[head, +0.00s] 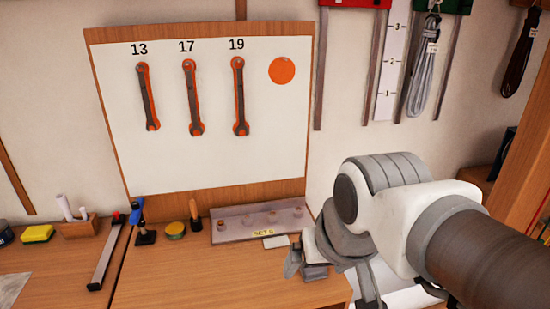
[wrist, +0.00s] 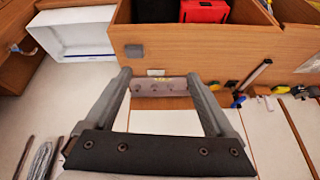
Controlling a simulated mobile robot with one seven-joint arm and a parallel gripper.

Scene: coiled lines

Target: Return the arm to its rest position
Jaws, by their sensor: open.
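My gripper (wrist: 158,78) is open, with its two grey fingers spread and nothing between them. In the head view my arm reaches in from the right, and the gripper (head: 332,280) hangs over the right end of the wooden bench (head: 180,280). It is in front of the wall board and partly hidden by my wrist. In the wrist view the grey holder (wrist: 152,87) shows beyond the fingers, apart from them.
A white board (head: 210,100) carries three wrenches under 13, 17 and 19, and an orange disc (head: 282,70). Coiled grey line (head: 421,75) hangs at right. A white bin (wrist: 75,35) stands beside the bench.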

